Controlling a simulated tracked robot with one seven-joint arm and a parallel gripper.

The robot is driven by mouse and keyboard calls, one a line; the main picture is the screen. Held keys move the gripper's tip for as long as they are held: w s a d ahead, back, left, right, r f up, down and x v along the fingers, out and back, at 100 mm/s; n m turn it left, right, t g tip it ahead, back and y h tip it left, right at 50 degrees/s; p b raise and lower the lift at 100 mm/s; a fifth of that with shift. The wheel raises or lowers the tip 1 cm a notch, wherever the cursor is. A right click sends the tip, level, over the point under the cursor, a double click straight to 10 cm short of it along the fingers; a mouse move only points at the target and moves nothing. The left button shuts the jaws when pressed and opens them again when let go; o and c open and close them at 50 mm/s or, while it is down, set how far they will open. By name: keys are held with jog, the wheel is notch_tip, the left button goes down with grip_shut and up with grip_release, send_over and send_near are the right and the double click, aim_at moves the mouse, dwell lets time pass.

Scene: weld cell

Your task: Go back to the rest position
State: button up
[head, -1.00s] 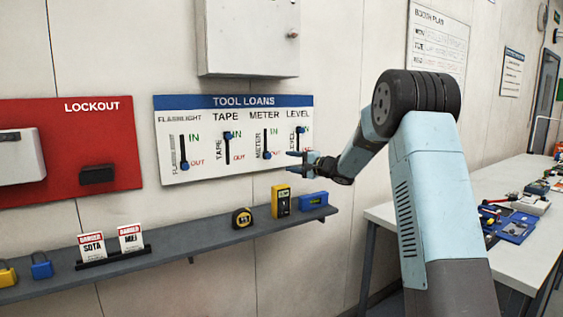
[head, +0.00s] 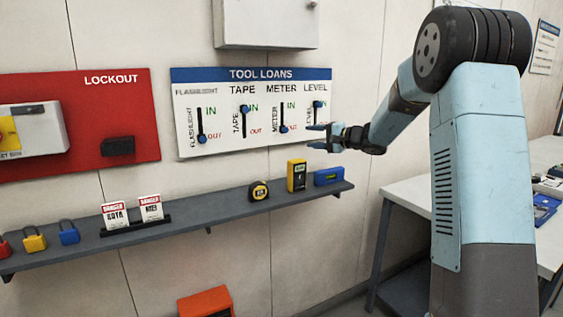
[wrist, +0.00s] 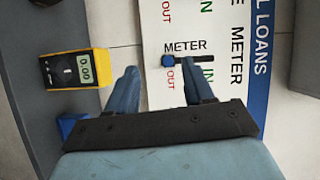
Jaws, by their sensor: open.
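My gripper (head: 313,136) is open and empty, in front of the lower right part of the tool loans board (head: 186,76) in the head view. In the wrist view its two fingers (wrist: 160,76) are apart, with the board beyond them. The blue meter slider (wrist: 168,61) shows between the fingertips and, in the head view, just left of them at OUT (head: 284,129). The flashlight slider (head: 202,139) is at OUT. The tape slider (head: 244,107) and level slider (head: 318,104) are at IN. I cannot tell how far the fingertips are from the board.
Below the board, a grey shelf (head: 220,209) holds a tape measure (head: 259,191), a yellow meter (head: 297,175), a blue level (head: 328,176), danger tags (head: 115,215) and padlocks (head: 68,232). A red lockout board (head: 140,90) is at left. A white table (head: 415,195) stands at right.

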jog(key=s+a+r+n+g+h, duration=0.1)
jog(key=s+a+n+g+h, duration=0.15)
jog(key=s, duration=0.95)
jog(key=s+a+r+n+g+h, duration=0.1)
jog(key=s+a+n+g+h, duration=0.15)
jog(key=s, duration=1.05)
jog(key=s+d+f+h, duration=0.1)
jog(key=s+d, duration=0.3)
jog(key=s, duration=0.4)
jog(key=s+d+f+n+h, duration=0.1)
jog(key=s+d+h, duration=0.3)
jog(key=s, duration=0.4)
jog(key=s+d+f+n+h, duration=0.1)
jog(key=s+d+f+h, duration=0.2)
jog(key=s, duration=0.5)
jog(key=shift+s+d+f, duration=0.2)
jog(key=shift+d+f, duration=0.05)
jog(key=shift+d, duration=0.3)
